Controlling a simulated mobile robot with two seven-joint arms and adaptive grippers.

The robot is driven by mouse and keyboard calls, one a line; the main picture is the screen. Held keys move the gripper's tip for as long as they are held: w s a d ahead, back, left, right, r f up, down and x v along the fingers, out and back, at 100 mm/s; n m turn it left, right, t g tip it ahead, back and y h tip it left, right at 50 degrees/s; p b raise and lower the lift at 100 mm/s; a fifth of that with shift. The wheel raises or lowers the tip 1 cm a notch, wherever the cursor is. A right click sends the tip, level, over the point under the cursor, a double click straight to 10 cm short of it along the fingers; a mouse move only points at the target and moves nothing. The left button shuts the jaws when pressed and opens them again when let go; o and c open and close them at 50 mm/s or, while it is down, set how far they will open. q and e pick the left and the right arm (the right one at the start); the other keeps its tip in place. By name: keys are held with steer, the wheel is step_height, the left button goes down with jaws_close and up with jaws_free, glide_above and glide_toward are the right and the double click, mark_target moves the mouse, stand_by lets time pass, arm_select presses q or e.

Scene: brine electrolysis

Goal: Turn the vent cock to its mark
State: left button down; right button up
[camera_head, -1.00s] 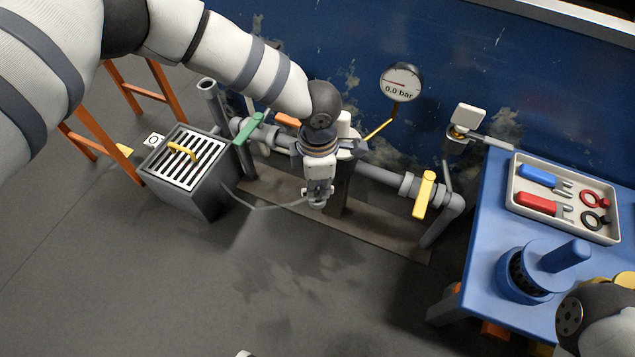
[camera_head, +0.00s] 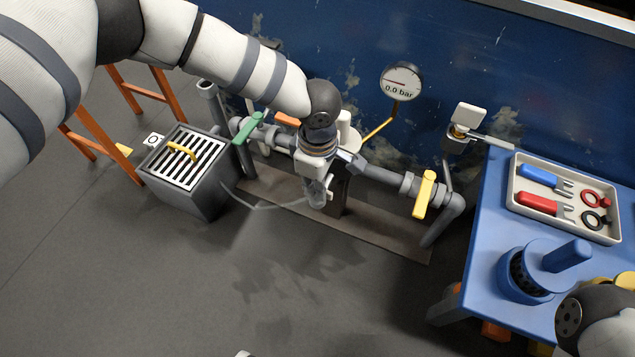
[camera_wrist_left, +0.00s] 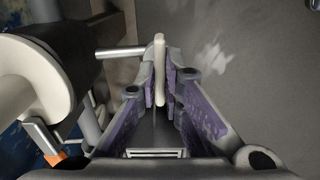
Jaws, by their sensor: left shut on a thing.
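My left gripper (camera_wrist_left: 160,82) is shut on a thin pale lever (camera_wrist_left: 159,60), which I take to be the vent cock's handle. The lever stands between the two purple-padded fingers, and a grey stem (camera_wrist_left: 120,52) comes in beside it from the left. In the head view my left gripper (camera_head: 318,188) points down in front of the pipe run, and the wrist hides most of the cock. I cannot make out the cock's mark. My right gripper is out of view; only part of my right arm shows at the lower right.
A pipe (camera_head: 383,174) runs behind the gripper, with a green handle (camera_head: 248,128), an orange handle (camera_head: 287,120) and a yellow handle (camera_head: 424,195). A gauge (camera_head: 401,82) reads 0.0 bar. A grated box (camera_head: 205,195) stands left, a blue table (camera_head: 485,245) right.

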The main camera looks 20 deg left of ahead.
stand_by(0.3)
arm_select(q)
steer(key=c, duration=1.7)
jaws_free()
step_height(320, 180, up, 12)
